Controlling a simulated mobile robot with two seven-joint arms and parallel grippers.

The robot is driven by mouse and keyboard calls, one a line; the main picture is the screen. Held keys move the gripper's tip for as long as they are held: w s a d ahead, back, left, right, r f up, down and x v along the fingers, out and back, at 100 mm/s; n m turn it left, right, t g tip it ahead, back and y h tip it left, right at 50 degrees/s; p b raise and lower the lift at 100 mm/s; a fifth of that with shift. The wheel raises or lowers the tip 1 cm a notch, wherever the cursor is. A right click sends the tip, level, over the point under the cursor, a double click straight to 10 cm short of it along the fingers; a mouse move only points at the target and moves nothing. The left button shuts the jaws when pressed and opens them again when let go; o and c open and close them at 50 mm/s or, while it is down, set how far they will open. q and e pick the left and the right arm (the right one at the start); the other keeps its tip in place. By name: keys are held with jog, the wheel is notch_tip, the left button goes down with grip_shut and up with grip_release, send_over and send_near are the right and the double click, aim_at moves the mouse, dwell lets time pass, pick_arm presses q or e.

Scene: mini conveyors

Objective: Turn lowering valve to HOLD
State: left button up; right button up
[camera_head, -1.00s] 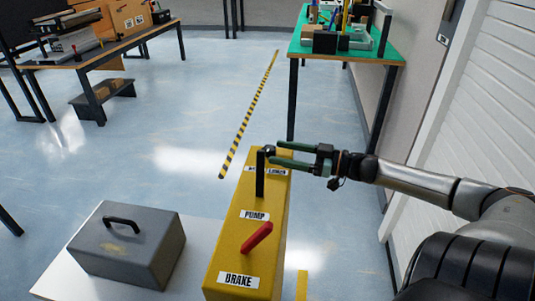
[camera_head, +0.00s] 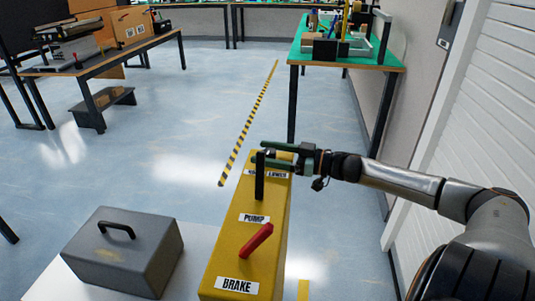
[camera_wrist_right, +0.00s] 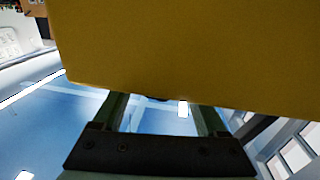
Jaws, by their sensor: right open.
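A long yellow box (camera_head: 237,250) stands in the lower middle of the head view. It carries PUMP and BRAKE labels. A label at its far end (camera_head: 277,174), beside the valve, is partly covered and reads in part LOWER. A small dark knob (camera_head: 270,154) shows there; I cannot tell its setting. My right gripper (camera_head: 266,154) is open, its green fingers above and below the knob in the picture; contact cannot be told. In the right wrist view, the fingers (camera_wrist_right: 162,105) reach toward the yellow box (camera_wrist_right: 190,50), with a dark bit between them. My left gripper is not in view.
A black pump lever (camera_head: 259,176) stands upright close by the right fingertips. A red brake lever (camera_head: 257,240) is nearer. A grey case (camera_head: 122,262) lies left of the box. A green-topped table (camera_head: 380,57) stands behind, and a white slatted wall (camera_head: 475,140) is at right.

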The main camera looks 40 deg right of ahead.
grip_shut()
dwell(0.6)
